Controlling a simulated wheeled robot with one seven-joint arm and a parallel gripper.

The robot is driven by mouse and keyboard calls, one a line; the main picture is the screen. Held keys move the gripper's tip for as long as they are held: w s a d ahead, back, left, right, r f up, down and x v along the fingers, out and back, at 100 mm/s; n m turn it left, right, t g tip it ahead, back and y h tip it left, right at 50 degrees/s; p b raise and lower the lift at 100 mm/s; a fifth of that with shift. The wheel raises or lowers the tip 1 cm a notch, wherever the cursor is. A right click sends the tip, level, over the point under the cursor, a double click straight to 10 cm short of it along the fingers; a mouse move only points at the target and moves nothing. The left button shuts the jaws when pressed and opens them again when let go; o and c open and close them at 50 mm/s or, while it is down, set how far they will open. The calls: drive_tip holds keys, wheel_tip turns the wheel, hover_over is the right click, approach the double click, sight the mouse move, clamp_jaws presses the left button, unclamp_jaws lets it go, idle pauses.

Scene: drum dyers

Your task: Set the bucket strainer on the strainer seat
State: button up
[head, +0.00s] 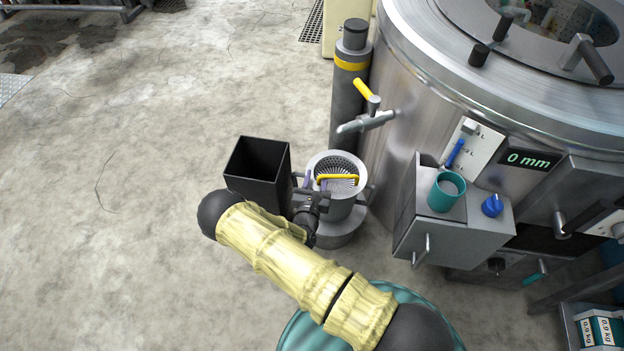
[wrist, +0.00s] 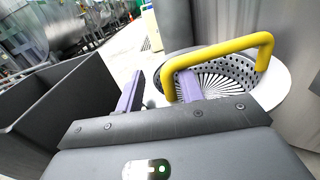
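The bucket strainer (head: 338,165) is a round perforated basket with a yellow bar handle (head: 338,178). It appears upright inside the round grey strainer seat (head: 341,212), beside the large steel drum. In the wrist view the strainer (wrist: 230,75) shows its slotted inside, with the yellow handle (wrist: 225,48) raised over it. My gripper (wrist: 160,78) is open, its two purple fingers apart, close to the handle. The right finger overlaps the strainer and the handle's near end; I cannot tell whether it touches. How fully the strainer rests in the seat is partly hidden.
A dark open bin (head: 258,165) stands just left of the seat. A dark post (head: 349,95) and a yellow-handled tap (head: 368,120) rise behind it. The steel drum (head: 440,85) and a box with a teal cup (head: 447,191) are on the right. The floor left is clear.

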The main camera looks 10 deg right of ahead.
drive_tip(key=shift+s+a+r, duration=0.1)
drive_tip(key=shift+s, duration=0.55)
drive_tip(key=p+v, duration=0.4)
drive_tip(key=v, duration=1.1)
drive_tip(key=shift+s+a, duration=0.25)
drive_tip(key=shift+a, duration=0.25)
drive_tip(key=shift+d, duration=0.1)
drive_tip(key=shift+w, duration=0.15)
drive_tip(key=shift+s+d, duration=0.1)
drive_tip(key=shift+s, duration=0.1)
